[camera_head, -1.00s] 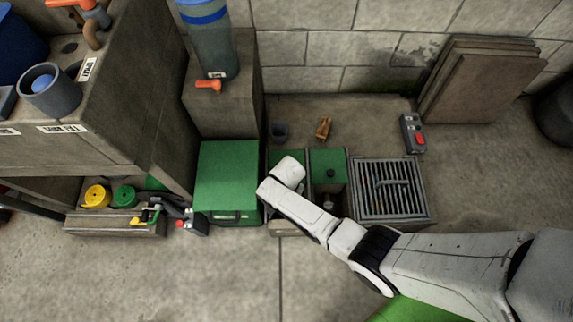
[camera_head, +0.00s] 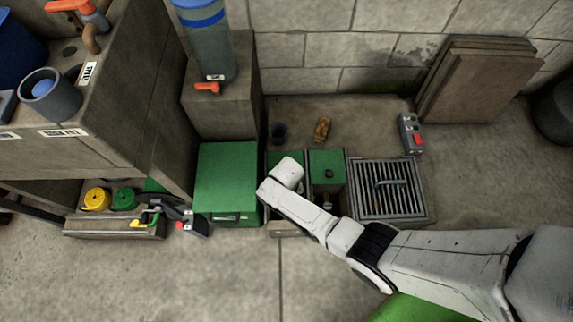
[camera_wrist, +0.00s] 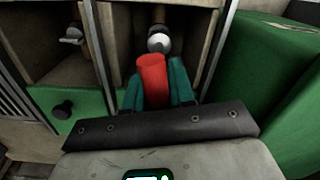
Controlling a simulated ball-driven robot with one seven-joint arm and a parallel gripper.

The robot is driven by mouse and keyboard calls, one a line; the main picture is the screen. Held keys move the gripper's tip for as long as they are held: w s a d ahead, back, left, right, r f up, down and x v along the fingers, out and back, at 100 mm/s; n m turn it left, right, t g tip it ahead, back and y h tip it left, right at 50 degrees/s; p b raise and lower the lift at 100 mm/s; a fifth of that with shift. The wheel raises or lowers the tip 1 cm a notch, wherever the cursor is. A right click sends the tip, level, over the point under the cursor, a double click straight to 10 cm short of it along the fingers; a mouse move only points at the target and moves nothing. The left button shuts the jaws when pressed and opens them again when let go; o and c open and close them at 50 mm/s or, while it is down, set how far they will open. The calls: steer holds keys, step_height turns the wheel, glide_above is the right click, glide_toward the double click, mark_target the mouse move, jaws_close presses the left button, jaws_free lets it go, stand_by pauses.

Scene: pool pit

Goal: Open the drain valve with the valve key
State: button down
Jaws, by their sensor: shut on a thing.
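My gripper (camera_wrist: 153,92) has teal fingers shut on a red cylindrical grip (camera_wrist: 152,75), apparently the handle of the valve key. Just beyond the grip in the wrist view is a rounded grey metal piece (camera_wrist: 158,42) on a pipe, inside an open compartment. I cannot tell whether the key touches it; the key's lower end is hidden. The neighbouring compartment holds another metal fitting (camera_wrist: 72,35), which also shows in the head view (camera_head: 328,206). In the head view, my white arm end covers the gripper and most of the left compartment.
A large green box (camera_head: 227,175) stands beside the left compartment. A green lid with a black knob (camera_head: 329,163) is at the right compartment. A grated drain (camera_head: 388,188) lies further right. A grey control box with a red button (camera_head: 412,135) is behind it. Front floor is clear.

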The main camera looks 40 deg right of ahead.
steer(key=shift+r, duration=0.1)
steer(key=shift+w+r+p, duration=0.1)
steer(key=shift+r+p, duration=6.2)
steer(key=shift+r, duration=0.1)
